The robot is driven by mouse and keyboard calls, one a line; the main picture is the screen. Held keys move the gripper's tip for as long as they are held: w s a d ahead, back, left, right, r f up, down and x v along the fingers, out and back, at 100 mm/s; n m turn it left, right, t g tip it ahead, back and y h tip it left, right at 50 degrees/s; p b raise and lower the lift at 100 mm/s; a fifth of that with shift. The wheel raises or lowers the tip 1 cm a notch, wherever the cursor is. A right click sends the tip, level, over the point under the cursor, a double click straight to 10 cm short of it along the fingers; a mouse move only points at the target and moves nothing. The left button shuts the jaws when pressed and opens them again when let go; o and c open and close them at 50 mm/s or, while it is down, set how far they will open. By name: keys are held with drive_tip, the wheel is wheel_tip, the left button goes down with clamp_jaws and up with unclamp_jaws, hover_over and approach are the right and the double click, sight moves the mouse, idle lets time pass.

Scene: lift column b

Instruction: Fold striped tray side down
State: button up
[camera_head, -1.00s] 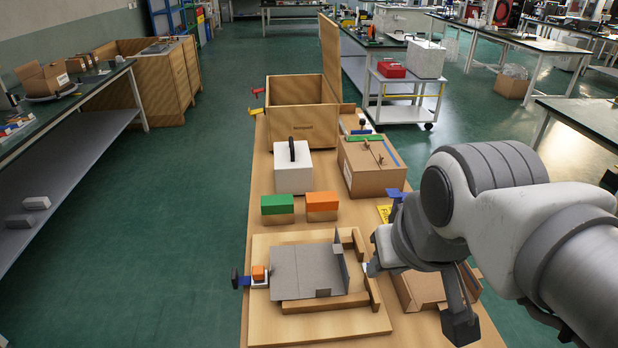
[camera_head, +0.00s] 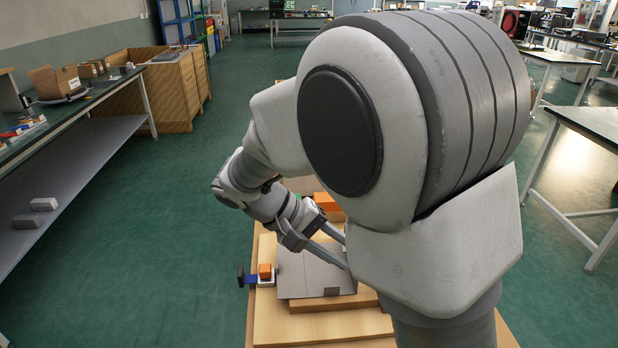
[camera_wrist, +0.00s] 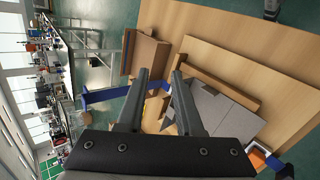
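The grey tray sheet (camera_head: 305,278) lies on a wooden base (camera_head: 330,302) on the workbench. In the wrist view the grey sheet (camera_wrist: 228,112) is to the right of my gripper, with a grey raised part close to the right finger. I cannot make out stripes on any side. My gripper (camera_head: 345,252) reaches over the tray's back right part in the head view, where my arm hides the right edge. In the wrist view the two fingers of my gripper (camera_wrist: 160,75) are apart, with nothing clearly held between them. I cannot tell whether a finger touches the tray.
An orange block (camera_head: 265,269) on a white piece with a blue clamp (camera_head: 250,279) sits left of the tray. Another orange-topped block (camera_head: 325,201) stands behind it. A cardboard box (camera_wrist: 148,53) and a blue bar (camera_wrist: 100,95) show near the fingers. My arm hides much of the bench.

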drive_tip(key=w+a+f+n+t+h, duration=0.1)
drive_tip(key=w+a+f+t+h, duration=0.1)
drive_tip(key=a+f, duration=0.2)
drive_tip(key=w+a+f+t+h+b, duration=0.1)
drive_tip(key=a+f+t+h, duration=0.1)
drive_tip(key=a+f+t, duration=0.1)
drive_tip(key=w+a+f+n+t+h+b, duration=0.1)
drive_tip(key=w+a+f+t+h, duration=0.1)
drive_tip(key=a+f, duration=0.3)
drive_tip(key=shift+w+a+f+n+h, duration=0.15)
drive_tip(key=shift+a+h, duration=0.15)
drive_tip(key=shift+a, duration=0.25)
drive_tip(key=shift+w+a+n+h, duration=0.15)
drive_tip(key=shift+a+h, duration=0.15)
drive_tip(key=shift+a, duration=0.2)
drive_tip(key=b+x, duration=0.2)
drive_tip(key=x, duration=1.5)
drive_tip(key=shift+w, duration=0.15)
clamp_jaws()
